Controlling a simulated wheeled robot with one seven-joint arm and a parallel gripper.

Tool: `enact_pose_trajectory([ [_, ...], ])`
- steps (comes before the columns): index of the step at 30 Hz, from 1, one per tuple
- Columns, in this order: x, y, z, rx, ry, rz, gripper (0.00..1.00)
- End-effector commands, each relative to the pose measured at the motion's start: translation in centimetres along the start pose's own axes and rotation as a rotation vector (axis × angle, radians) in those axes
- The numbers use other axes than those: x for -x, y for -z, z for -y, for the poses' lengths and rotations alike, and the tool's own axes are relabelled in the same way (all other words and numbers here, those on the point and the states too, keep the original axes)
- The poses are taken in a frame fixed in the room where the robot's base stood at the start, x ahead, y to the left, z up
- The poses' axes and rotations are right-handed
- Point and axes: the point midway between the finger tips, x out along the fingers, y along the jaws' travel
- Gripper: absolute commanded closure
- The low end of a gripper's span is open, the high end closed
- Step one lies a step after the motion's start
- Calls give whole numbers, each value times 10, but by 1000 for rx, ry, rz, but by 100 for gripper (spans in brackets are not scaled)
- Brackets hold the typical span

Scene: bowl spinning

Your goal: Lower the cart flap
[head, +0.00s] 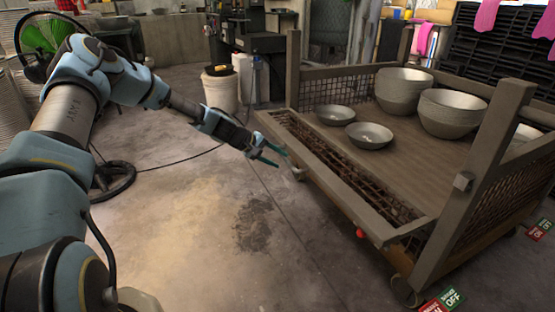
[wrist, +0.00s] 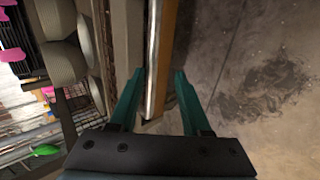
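The cart (head: 450,190) stands on the right, with bowls on its brown deck. Its flap (head: 325,182), a mesh panel with a wooden rail, is along the side facing me. My gripper (head: 270,157) is just outside the rail, near the far part of that side. In the wrist view my gripper (wrist: 159,78) has its two teal fingers apart, with the rail's edge (wrist: 157,60) showing between them. Whether the fingers touch the rail cannot be told.
Two small bowls (head: 369,135) and stacks of larger bowls (head: 450,112) stand on the deck. A cart post (head: 489,150) rises at the near right corner. A white bucket (head: 221,92) stands behind my gripper. The concrete floor (head: 190,220) in front of the cart is open.

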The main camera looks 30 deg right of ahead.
Motion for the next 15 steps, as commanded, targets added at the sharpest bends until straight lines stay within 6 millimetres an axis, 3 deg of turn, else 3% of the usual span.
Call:
enact_pose_trajectory([
  [15, 91, 0, 0, 0, 0, 0, 53],
])
